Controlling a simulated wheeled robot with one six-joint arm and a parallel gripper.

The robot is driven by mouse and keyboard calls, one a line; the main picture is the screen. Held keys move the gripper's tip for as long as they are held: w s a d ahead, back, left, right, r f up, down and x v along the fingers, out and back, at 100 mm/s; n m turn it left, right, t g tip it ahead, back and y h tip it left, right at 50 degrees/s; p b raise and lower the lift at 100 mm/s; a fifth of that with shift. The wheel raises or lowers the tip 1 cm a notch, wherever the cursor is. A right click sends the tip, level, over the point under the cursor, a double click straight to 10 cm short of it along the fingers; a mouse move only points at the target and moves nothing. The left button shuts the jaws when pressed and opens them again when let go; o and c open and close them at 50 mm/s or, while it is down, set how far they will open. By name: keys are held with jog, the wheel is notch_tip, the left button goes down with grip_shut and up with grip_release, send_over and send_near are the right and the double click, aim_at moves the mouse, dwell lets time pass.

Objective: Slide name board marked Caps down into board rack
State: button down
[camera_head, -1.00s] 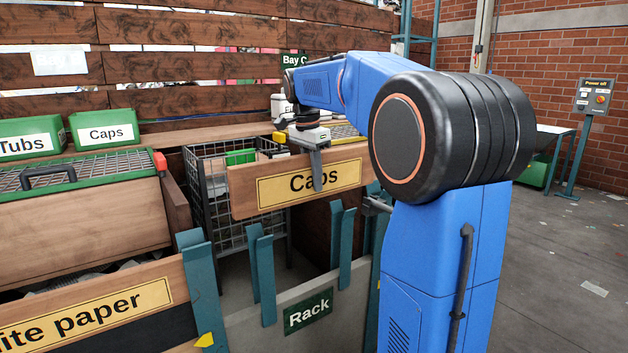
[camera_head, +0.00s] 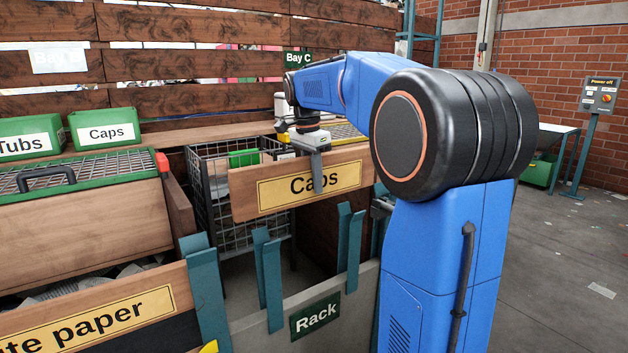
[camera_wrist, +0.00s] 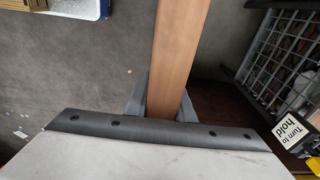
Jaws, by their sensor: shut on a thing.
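The name board marked Caps (camera_head: 275,193) is a wooden plank with a yellow label, held roughly level in the air. My gripper (camera_head: 317,172) is shut on its top edge near the label's middle. In the wrist view the board (camera_wrist: 179,50) runs up between the two fingers of my gripper (camera_wrist: 165,100). The grey board rack (camera_head: 337,300) carries a green Rack sign and teal upright guides (camera_head: 272,285). The board hangs above and behind the guides, apart from the rack.
A wire cage (camera_head: 205,200) stands behind the board's left end. A board reading "ite paper" (camera_head: 90,325) sits in the left bay beside a teal post (camera_head: 208,295). Green bins for Tubs (camera_head: 30,138) and Caps (camera_head: 105,128) stand at the back left.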

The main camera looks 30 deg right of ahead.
dwell(0.3)
jog(key=shift+f, duration=15.55)
jog(key=shift+f, duration=0.2)
jog(key=shift+f, duration=0.5)
jog(key=c, duration=1.4)
grip_release()
jog(key=shift+c, duration=0.2)
notch_tip(320, 180, up, 17)
jog(key=a, duration=0.2)
jog(key=shift+r, duration=0.15)
jog(key=shift+s, duration=0.1)
